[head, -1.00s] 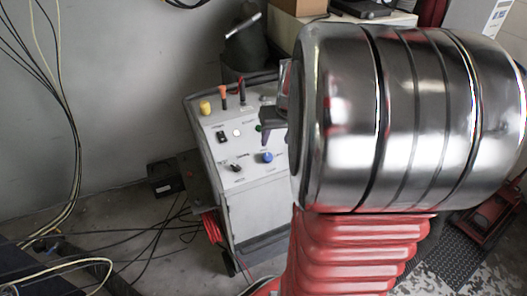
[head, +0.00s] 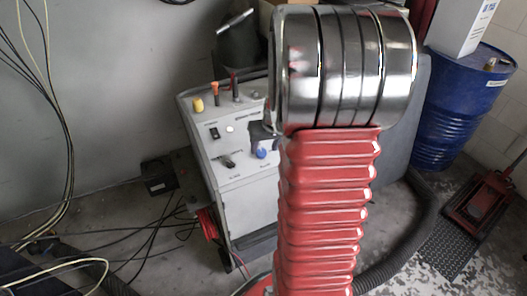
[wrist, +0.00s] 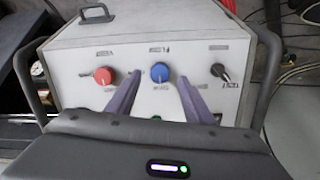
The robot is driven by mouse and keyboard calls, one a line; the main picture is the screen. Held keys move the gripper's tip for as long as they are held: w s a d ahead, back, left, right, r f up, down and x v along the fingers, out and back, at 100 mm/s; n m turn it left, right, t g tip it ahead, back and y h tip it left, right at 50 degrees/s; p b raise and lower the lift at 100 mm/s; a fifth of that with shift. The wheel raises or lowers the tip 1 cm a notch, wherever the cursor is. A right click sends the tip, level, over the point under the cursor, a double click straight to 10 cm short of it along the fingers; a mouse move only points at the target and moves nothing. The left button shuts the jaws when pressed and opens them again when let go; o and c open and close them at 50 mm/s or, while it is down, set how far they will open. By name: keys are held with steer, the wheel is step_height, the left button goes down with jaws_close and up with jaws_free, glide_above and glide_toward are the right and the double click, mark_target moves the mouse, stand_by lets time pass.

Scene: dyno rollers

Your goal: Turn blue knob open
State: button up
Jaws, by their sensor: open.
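The blue knob (head: 262,153) is on the sloping panel of a grey-white control cabinet (head: 247,207) in the head view. In the wrist view the blue knob (wrist: 160,72) stands upper middle, between the tips of my gripper (wrist: 159,82). The two purple-grey fingers are apart, one on each side of the knob, and hold nothing. I cannot tell whether they touch the panel. In the head view my gripper (head: 262,134) shows just above the knob, partly hidden behind my arm.
A red knob (wrist: 103,76) is left of the blue knob and a black switch (wrist: 220,72) is right of it. A dark bar frame (wrist: 267,75) rims the cabinet. A blue drum (head: 460,110) stands at right. Cables (head: 150,225) lie on the floor at left.

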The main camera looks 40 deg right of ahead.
mark_target(263, 153)
steer(key=shift+x, duration=2.25)
steer(key=shift+c, duration=0.5)
steer(key=c, duration=0.9)
steer(key=shift+d, duration=0.25)
steer(key=shift+a, duration=0.1)
steer(key=shift+c, duration=0.2)
